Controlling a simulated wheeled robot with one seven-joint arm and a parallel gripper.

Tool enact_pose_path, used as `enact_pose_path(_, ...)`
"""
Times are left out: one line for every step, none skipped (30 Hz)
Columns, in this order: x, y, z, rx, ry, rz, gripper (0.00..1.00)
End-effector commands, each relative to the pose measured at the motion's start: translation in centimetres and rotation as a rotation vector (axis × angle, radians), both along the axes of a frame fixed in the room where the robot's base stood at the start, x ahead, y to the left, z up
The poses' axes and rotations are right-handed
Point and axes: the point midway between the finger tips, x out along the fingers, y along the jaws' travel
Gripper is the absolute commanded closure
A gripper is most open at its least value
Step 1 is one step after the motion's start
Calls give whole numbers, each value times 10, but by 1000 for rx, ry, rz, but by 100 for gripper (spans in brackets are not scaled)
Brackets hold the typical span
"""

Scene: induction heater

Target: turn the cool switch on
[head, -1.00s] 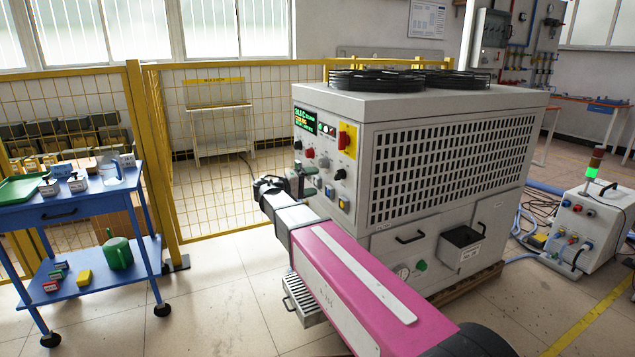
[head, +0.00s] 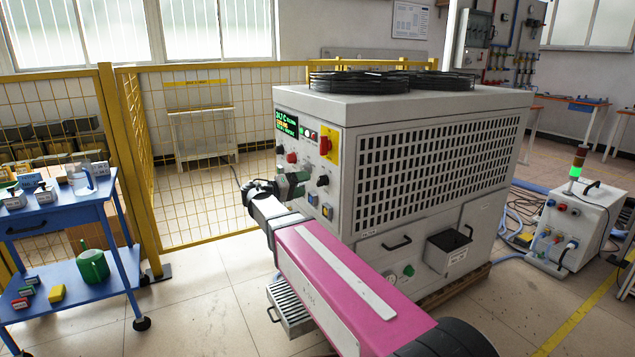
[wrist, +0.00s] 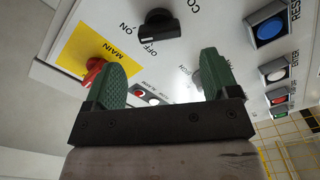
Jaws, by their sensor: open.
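In the wrist view, a black rotary switch (wrist: 160,24) with OFF and ON marks sits on the white panel, beyond my fingertips. Its label is cut off after "CO". A black knob (head: 322,180) below the yellow plate in the head view appears to be the same switch. My gripper (wrist: 165,75) is open, its two green fingers apart and pointing at the panel. The black switch is not between the fingers. A pale knob (wrist: 197,80) is partly hidden by the right finger. In the head view my gripper (head: 290,186) is in front of the lower panel, hiding some controls.
The red MAIN switch (wrist: 95,68) on its yellow plate is close to the left finger. A blue RESET button (wrist: 270,28) is at the right. The yellow fence (head: 190,160) and blue cart (head: 55,215) stand left of the machine (head: 430,170).

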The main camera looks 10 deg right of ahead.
Motion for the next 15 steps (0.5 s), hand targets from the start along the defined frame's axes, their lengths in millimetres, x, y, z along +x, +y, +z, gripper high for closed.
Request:
enact_pose_path(3, -11, 0, -1, 0, -3, 19)
enact_pose_path(5, -16, 0, 0, 1, -2, 19)
enact_pose_path(7, -22, 0, 0, 1, -2, 19)
enact_pose_path(9, -27, 0, -1, 1, -3, 19)
enact_pose_path(10, -32, 0, 0, 1, -2, 19)
enact_pose_path(12, -38, 0, -1, 1, -1, 19)
enact_pose_path(13, -41, 0, -1, 1, -1, 19)
enact_pose_path(15, -45, 0, -1, 1, -1, 19)
enact_pose_path(16, -50, 0, -1, 1, -1, 19)
enact_pose_path(17, -53, 0, -1, 1, -1, 19)
enact_pose_path(18, -55, 0, 0, 1, 0, 19)
enact_pose_path(19, -58, 0, 0, 1, 0, 19)
enact_pose_path(20, -60, 0, 0, 1, 0, 19)
enact_pose_path(20, -61, 0, 0, 1, 0, 19)
enact_pose_path(20, -63, 0, -1, 2, 0, 19)
